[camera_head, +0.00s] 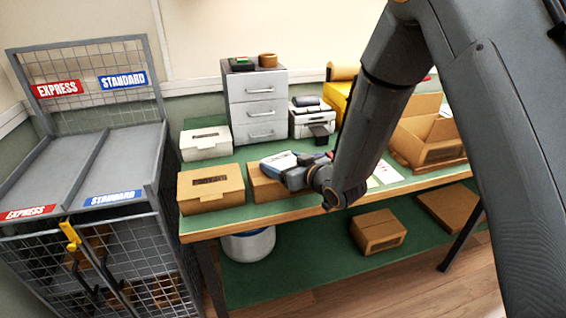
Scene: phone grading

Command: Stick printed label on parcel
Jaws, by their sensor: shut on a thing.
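A pale blue and white face with dark and red marks shows at the gripper. Much of the parcel's top is hidden behind the gripper and wrist. I cannot tell whether the label touches the parcel. The label printer (310,118), white with a dark front, stands behind to the right.
A closed brown box (210,190) is beside the parcel on the left, with a white box (205,143) behind it. A drawer unit (257,105) stands at the back. White sheets (387,172) lie right of my arm. An EXPRESS and STANDARD cage rack (85,160) is at left.

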